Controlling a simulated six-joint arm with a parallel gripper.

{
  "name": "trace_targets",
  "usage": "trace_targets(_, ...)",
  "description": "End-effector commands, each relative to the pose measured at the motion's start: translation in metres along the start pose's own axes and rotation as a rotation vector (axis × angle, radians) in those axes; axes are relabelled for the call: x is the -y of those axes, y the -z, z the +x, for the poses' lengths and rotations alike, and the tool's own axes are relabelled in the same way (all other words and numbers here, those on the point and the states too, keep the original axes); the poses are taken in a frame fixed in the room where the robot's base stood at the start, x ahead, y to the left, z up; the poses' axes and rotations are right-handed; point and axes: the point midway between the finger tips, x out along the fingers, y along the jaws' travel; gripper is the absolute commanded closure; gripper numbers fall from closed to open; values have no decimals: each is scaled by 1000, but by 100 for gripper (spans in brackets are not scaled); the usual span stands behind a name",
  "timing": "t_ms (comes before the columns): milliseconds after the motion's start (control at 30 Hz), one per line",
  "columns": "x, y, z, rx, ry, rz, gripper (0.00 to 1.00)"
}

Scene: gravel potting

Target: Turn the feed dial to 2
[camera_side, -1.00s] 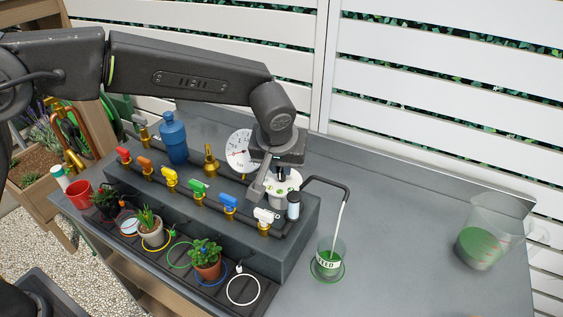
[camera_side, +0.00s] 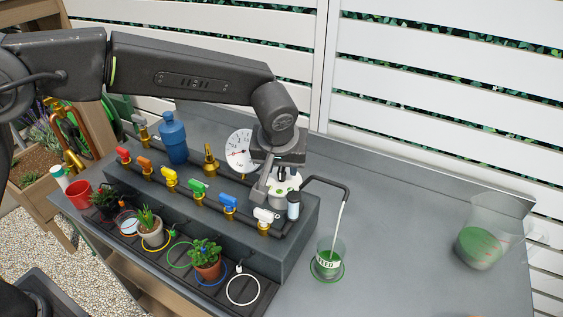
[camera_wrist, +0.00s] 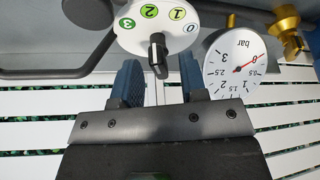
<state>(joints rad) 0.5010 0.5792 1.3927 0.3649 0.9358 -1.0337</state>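The feed dial (camera_wrist: 135,30) is a white disc with green-ringed numbers 1, 2 and 3 and a plain 0, seen from above in the wrist view. Its black knob (camera_wrist: 158,55) stands up between the two blue fingers of my gripper (camera_wrist: 160,82). There is a visible gap on both sides of the knob, so the gripper is open. I cannot tell which number the knob points to. In the side view my gripper (camera_side: 280,178) is over the white dial (camera_side: 287,188), partly hiding it.
A round pressure gauge (camera_wrist: 235,62) is close beside the gripper. Several coloured valves, including a white-handled one (camera_side: 266,216), line the pipe in front. A bent spout (camera_side: 345,195) reaches over a FEED cup (camera_side: 328,262). A jug (camera_side: 484,245) stands at right; the bench between is clear.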

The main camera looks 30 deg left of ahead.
Motion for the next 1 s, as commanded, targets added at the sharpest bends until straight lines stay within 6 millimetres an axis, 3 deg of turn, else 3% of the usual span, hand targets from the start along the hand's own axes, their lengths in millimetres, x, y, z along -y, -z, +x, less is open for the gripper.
trace_targets(267,0,0,-7,-1,-1,0,61)
trace_targets(800,0,0,-114,-2,-3,0,61)
trace_targets(1000,0,0,-134,-1,-1,0,61)
